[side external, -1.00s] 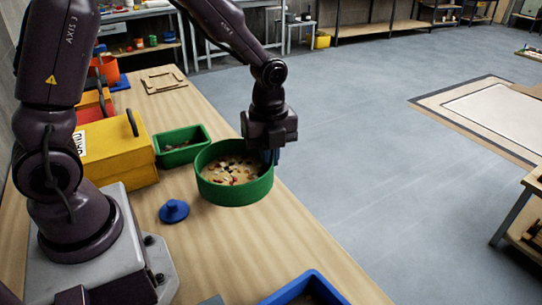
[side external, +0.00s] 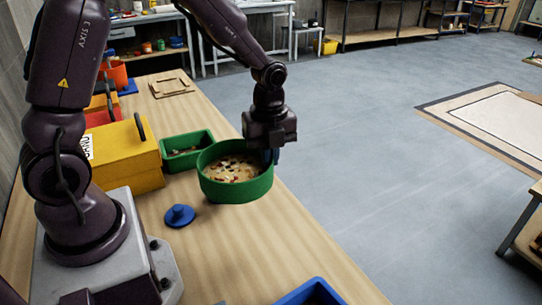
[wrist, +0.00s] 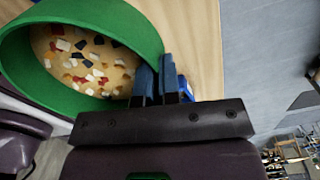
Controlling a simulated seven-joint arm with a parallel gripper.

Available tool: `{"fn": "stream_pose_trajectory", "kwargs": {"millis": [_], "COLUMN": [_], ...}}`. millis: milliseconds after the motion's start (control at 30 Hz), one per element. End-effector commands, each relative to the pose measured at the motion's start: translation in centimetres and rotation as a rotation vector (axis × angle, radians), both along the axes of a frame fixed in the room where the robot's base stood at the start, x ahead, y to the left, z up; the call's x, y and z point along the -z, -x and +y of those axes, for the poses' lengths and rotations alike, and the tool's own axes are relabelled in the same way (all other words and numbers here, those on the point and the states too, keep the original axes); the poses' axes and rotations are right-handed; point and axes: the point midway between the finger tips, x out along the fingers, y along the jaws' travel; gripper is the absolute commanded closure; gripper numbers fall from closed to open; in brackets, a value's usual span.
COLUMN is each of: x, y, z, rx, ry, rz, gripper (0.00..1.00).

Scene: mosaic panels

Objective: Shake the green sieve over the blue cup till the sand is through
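The round green sieve (side external: 237,190) is below my gripper (side external: 275,157) in the side view, over the bench. My gripper (wrist: 158,78) has its blue fingers close together at the sieve's rim (wrist: 147,37) in the wrist view, and it holds the sieve there. Inside the sieve lie tan sand and several white, red and dark chips (wrist: 90,72). I cannot tell how deep the sand is. A bright blue piece (wrist: 184,88) shows just behind the fingers in the wrist view; it may be the blue cup, mostly hidden. I cannot make out the cup in the side view.
A green tray (side external: 164,146) stands close behind the sieve, with a yellow box (side external: 125,165) to its left. A blue knobbed lid (side external: 180,216) lies in front. A blue bin (side external: 296,295) is at the bottom edge. Bare bench (side external: 245,245) lies between; the bench's right edge is near.

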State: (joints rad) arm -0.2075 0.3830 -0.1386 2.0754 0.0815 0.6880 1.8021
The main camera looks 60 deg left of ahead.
Motion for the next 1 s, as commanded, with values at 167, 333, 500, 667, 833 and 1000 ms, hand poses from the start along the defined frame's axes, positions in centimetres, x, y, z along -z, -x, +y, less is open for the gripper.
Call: {"fn": "stream_pose_trajectory", "kwargs": {"millis": [167,333,500,667,833,1000], "x": [0.0,0.0,0.0,0.0,0.0,0.0], "y": [0.0,0.0,0.0,0.0,0.0,0.0], "z": [0.5,0.9,1.3,1.7,2.2,2.6], "rx": [-0.002,-0.001,-0.001,-0.001,-0.001,-0.001], "ry": [0.0,0.0,0.0,0.0,0.0,0.0], "rz": [0.0,0.0,0.0,0.0,0.0,0.0], "gripper": [1.0,1.0,1.0,1.0,1.0,1.0]}}
